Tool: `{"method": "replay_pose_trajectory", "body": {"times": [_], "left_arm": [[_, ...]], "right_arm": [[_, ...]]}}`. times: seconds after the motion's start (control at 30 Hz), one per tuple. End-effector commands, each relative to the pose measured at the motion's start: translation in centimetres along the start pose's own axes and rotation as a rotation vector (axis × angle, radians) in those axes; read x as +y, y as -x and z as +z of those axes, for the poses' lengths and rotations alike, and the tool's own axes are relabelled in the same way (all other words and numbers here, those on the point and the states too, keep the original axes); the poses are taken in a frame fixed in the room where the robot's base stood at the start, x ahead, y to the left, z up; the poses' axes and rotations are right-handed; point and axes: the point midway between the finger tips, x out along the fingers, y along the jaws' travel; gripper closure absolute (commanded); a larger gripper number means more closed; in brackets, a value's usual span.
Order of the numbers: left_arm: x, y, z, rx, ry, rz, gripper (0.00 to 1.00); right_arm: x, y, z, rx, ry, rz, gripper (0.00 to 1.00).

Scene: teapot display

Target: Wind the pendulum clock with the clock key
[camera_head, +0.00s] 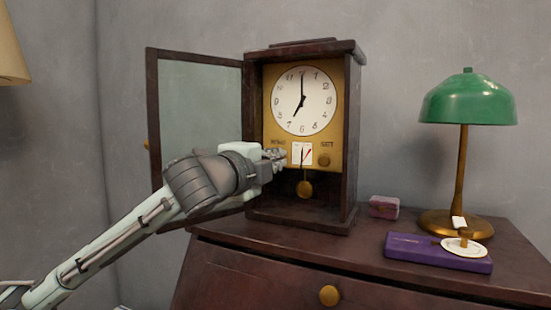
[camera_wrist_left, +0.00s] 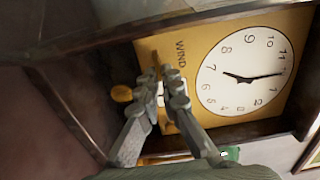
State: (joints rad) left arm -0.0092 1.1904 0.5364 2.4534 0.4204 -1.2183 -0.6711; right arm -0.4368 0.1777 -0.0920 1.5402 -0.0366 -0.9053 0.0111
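The pendulum clock (camera_head: 352,120) stands on the dark cabinet with its glass door (camera_head: 200,110) swung open to the left. Its brass face carries a white dial and a WIND label, which also shows in the left wrist view (camera_wrist_left: 181,55). My left gripper (camera_head: 278,154) is at the lower left of the face, just under that label. In the left wrist view its fingertips (camera_wrist_left: 160,78) are close together by a small brownish piece (camera_wrist_left: 155,60). I cannot tell whether this is the clock key or whether they grip it. My right gripper is out of view.
A brass pendulum (camera_head: 304,189) hangs beside the left gripper, below a small white card and a brass knob. A green lamp (camera_head: 468,100), a purple box (camera_head: 420,250) bearing a white disc and brass piece, and a small pink box (camera_head: 384,207) stand right. The cabinet top's front middle is clear.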

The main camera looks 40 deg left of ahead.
Motion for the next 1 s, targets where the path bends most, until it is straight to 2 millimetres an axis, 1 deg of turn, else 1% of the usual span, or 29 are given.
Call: {"method": "replay_pose_trajectory", "body": {"times": [0.2,0.4,0.9,0.93,1.0], "left_arm": [[0.2,0.03,-0.08,0.002,-0.109,0.001,1.0],[0.28,0.03,-0.08,0.002,-0.16,0.001,1.0],[0.32,0.03,-0.07,0.002,-0.175,0.002,1.0],[0.33,0.03,-0.07,0.002,-0.175,0.002,0.91],[0.32,0.02,-0.06,0.002,-0.174,0.002,0.83]], "right_arm": [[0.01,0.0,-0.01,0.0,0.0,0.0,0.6],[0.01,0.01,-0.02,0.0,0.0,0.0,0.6],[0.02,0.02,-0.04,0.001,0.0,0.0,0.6],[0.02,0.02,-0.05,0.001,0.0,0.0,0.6],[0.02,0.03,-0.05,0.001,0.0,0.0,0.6]]}}
